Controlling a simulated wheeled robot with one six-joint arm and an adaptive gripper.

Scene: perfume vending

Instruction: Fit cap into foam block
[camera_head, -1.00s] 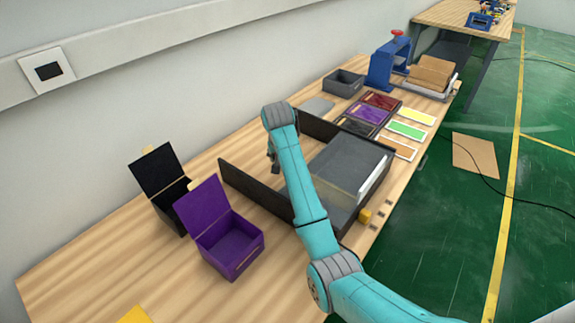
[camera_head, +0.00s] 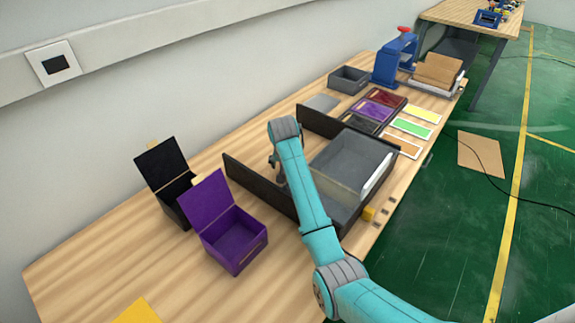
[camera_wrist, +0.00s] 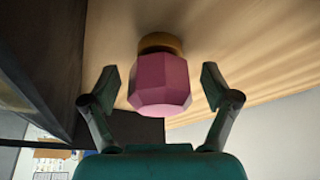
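In the wrist view a faceted pink piece with a brown-gold round end (camera_wrist: 160,82), which looks like the cap, is between the two fingers of my gripper (camera_wrist: 160,88). The gripper is open, with a gap showing on both sides of the piece. The brown-gold end faces the wooden table surface; I cannot tell if it touches. In the head view my gripper (camera_head: 277,170) is partly hidden by my arm, beside a black-walled holder (camera_head: 258,186), and the pink piece is hidden. I cannot make out a foam block for certain.
An open purple box (camera_head: 230,228) and an open black box (camera_head: 165,175) stand to the left. The black-walled holder contains a large grey block (camera_head: 350,160). Coloured cards (camera_head: 410,128), a grey tray (camera_head: 348,80) and a blue press (camera_head: 395,60) stand farther back.

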